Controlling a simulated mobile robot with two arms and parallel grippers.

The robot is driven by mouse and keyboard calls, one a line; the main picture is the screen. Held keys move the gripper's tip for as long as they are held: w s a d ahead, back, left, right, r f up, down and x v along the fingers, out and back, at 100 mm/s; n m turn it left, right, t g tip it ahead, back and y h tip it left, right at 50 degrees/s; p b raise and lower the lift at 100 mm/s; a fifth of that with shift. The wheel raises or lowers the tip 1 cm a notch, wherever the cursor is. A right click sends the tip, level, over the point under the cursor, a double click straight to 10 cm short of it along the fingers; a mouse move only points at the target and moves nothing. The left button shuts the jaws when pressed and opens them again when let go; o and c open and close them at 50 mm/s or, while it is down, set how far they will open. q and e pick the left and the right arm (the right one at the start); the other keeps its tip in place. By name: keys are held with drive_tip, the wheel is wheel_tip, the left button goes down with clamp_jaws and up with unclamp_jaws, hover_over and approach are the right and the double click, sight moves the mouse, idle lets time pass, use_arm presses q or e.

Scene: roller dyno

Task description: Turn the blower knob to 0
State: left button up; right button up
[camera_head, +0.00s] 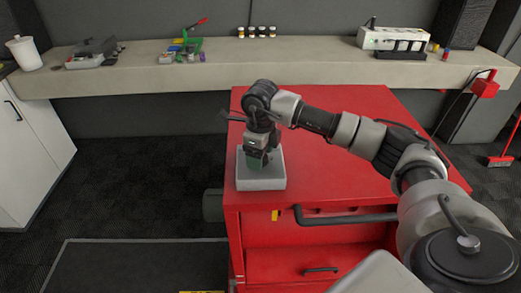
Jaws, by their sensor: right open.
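A light grey control box (262,184) sits on the near left corner of the red cabinet top. My right gripper (257,159) points down at the box from above, with its fingers at the box's upper face. A small dark green patch shows between or beside the fingers; I cannot tell whether it is part of the box. The right gripper is open. The blower knob and its setting cannot be made out, as the gripper covers that part of the box. My left gripper is not in view.
The red cabinet (330,160) has a clear top apart from the box, and a dark handle bar along its front. A long bench (210,75) behind holds tools, small jars and a white device (393,38). A white cupboard (35,140) stands at left.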

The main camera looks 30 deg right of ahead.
wheel_tip(320, 180, up, 11)
drive_tip(key=b, duration=0.1)
idle(0.4)
idle(0.3)
